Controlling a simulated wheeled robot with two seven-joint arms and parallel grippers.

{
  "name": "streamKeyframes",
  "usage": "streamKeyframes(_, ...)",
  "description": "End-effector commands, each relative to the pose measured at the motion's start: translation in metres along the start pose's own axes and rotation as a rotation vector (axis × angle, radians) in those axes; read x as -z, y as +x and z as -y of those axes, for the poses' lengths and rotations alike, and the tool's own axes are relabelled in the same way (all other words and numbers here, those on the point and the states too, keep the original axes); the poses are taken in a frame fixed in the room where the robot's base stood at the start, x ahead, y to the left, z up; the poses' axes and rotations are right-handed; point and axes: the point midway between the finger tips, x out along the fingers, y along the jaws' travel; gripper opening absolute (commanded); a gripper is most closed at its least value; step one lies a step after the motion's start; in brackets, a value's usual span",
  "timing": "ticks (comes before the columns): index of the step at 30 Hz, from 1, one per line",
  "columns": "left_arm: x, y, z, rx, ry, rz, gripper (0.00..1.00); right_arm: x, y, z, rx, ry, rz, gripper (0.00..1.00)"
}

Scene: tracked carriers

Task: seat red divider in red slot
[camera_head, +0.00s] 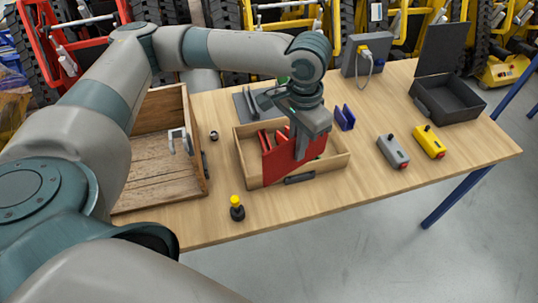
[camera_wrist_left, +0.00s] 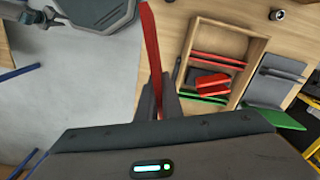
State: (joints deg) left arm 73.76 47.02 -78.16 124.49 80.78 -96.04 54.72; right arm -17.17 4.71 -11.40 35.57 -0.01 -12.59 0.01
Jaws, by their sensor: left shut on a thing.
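My left gripper (camera_head: 300,148) is shut on a red divider (camera_head: 278,164), a thin upright plate. In the head view the divider appears in front of the shallow wooden tray (camera_head: 248,178) and overlaps its near wall. In the left wrist view the divider (camera_wrist_left: 151,45) stands edge-on between the fingers (camera_wrist_left: 158,98), to the left of the tray (camera_wrist_left: 196,42). Inside the tray, red slot rails (camera_wrist_left: 222,59) and green rails (camera_wrist_left: 214,95) show, with a red block (camera_wrist_left: 213,82) between. My gripper hides part of the tray in the head view.
A wooden crate (camera_head: 203,150) stands left of the tray. A grey rack (camera_wrist_left: 274,86) and green panel (camera_wrist_left: 275,118) are beside it. A blue holder (camera_head: 344,118), grey button box (camera_head: 392,151) and yellow one (camera_head: 429,142) lie to the right. A yellow-topped knob (camera_head: 237,208) stands in front.

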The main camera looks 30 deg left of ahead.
Motion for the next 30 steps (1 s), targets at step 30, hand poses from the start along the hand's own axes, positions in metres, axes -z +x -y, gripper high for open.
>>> streamKeyframes(30,0.046,0.04,0.12,-0.002,1.38,0.001,0.0,0.0,-0.005,0.004,0.004,0.0,0.002,0.31)
